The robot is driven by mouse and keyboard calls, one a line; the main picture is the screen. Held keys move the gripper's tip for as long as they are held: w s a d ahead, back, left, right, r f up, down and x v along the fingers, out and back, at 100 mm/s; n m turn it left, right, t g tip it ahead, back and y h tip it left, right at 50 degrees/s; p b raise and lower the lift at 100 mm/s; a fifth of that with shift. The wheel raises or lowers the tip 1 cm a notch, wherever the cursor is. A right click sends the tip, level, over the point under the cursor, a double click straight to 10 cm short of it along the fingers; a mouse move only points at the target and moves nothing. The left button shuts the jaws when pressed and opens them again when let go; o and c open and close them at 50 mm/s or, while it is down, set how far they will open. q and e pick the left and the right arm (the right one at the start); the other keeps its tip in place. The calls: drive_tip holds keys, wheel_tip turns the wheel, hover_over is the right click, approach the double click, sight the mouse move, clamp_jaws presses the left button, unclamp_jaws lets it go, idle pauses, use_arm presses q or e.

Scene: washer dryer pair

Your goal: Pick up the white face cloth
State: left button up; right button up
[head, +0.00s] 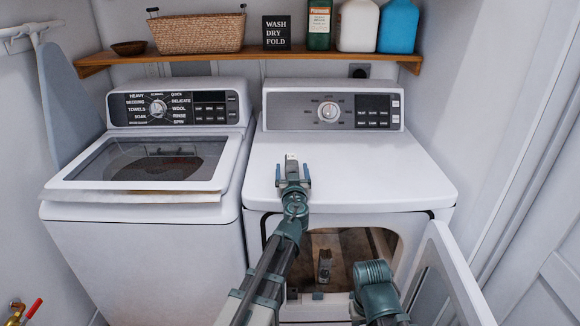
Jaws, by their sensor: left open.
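I cannot clearly make out a white face cloth in the head view. My left gripper (293,176) is over the white top of the dryer (375,165), with its two fingers spread apart. A small pale shape (290,157) shows just beyond the fingers; I cannot tell whether it is a separate thing or part of the gripper. No cloth shows held between the fingers. Part of my right arm (375,290) shows low in front of the dryer opening, and its gripper is not clearly visible.
The dryer door (445,285) stands open at the right. The washer (140,260) stands left, its windowed lid (215,150) slightly raised at the front. A shelf (255,60) above holds a basket (198,32), a sign, and several bottles. The dryer top is mostly clear.

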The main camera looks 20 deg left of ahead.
use_arm(q)
drive_tip(key=shift+w+a+f, duration=0.1)
drive_tip(key=shift+w+a, duration=0.1)
drive_tip(key=shift+w, duration=0.35)
drive_tip(key=shift+s, duration=0.1)
drive_tip(key=shift+c, duration=0.7)
drive_tip(key=c, duration=1.3)
use_arm(e)
drive_tip(key=shift+w, duration=0.1)
use_arm(q)
drive_tip(key=shift+d, duration=0.1)
use_arm(e)
drive_tip(key=shift+r, duration=0.1)
